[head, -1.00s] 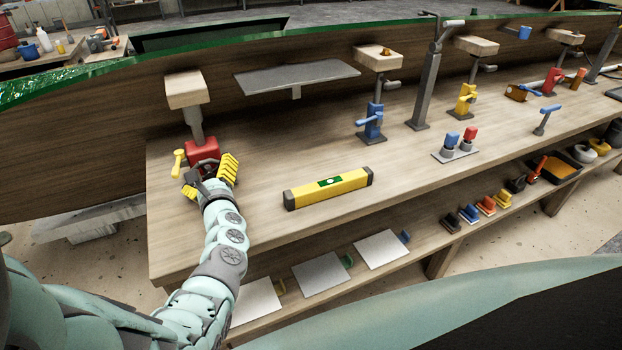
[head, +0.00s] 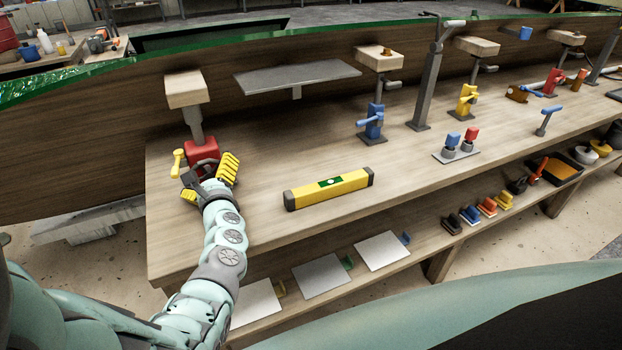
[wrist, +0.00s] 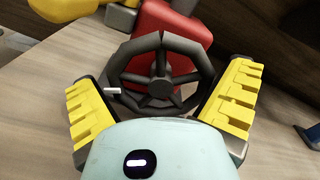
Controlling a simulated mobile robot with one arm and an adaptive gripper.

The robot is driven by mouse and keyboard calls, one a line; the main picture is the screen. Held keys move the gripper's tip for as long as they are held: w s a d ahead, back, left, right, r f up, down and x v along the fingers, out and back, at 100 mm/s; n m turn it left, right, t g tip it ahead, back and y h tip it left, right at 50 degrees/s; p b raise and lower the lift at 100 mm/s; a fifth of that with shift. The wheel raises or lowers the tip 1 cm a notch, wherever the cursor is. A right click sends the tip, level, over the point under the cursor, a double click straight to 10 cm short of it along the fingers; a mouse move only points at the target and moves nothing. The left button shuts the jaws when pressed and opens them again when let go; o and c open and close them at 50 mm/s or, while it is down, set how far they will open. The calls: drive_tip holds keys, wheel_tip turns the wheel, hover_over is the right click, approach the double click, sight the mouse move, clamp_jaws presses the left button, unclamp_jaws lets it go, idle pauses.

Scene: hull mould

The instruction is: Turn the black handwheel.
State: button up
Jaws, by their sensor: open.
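The black handwheel (wrist: 161,82) is on the front of a red jack body (wrist: 168,22), between my gripper's fingers in the wrist view. Its rim, spokes and hub show, with a small pale handle (wrist: 113,91) at its left. My gripper (wrist: 161,100) is open, its yellow-padded fingers on either side of the wheel. I cannot tell whether they touch the rim. In the head view my gripper (head: 208,182) is in front of the red jack (head: 202,150) and partly hides the dark wheel (head: 206,168). A yellow lever (head: 177,161) is at the jack's left.
A yellow spirit level (head: 328,189) lies on the bench (head: 270,140) to the right of my gripper. A blue jack (head: 372,124) and a grey post (head: 426,90) stand farther right. A wooden block (head: 187,90) tops the red jack's post.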

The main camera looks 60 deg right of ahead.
drive_tip(key=shift+s, duration=0.15)
drive_tip(key=v, duration=1)
drive_tip(key=shift+s+a+f, duration=0.15)
drive_tip(key=shift+s+a, duration=0.05)
drive_tip(key=shift+s, duration=0.05)
drive_tip(key=shift+s+a, duration=0.3)
drive_tip(key=shift+s, duration=0.2)
